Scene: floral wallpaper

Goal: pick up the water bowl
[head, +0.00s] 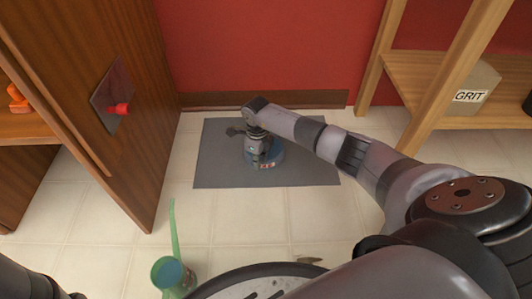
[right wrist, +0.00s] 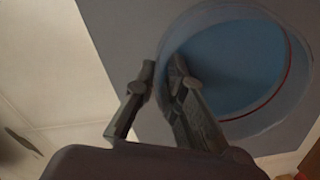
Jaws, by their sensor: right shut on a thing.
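The blue water bowl (head: 278,156) sits on the grey mat (head: 315,172) near the red wall. In the right wrist view the bowl (right wrist: 240,65) shows as a round blue inside with a pale rim. My right gripper (head: 262,163) reaches down over the bowl and hides part of it. In the right wrist view my right gripper (right wrist: 163,78) is shut on the bowl's rim, with one finger inside and one outside. I cannot see a gap between the bowl and the mat. My left gripper is not in view.
A wooden cabinet (head: 90,90) with a red knob stands left of the mat. A wooden shelf (head: 415,75) at the right holds a box marked GRIT (head: 472,90).

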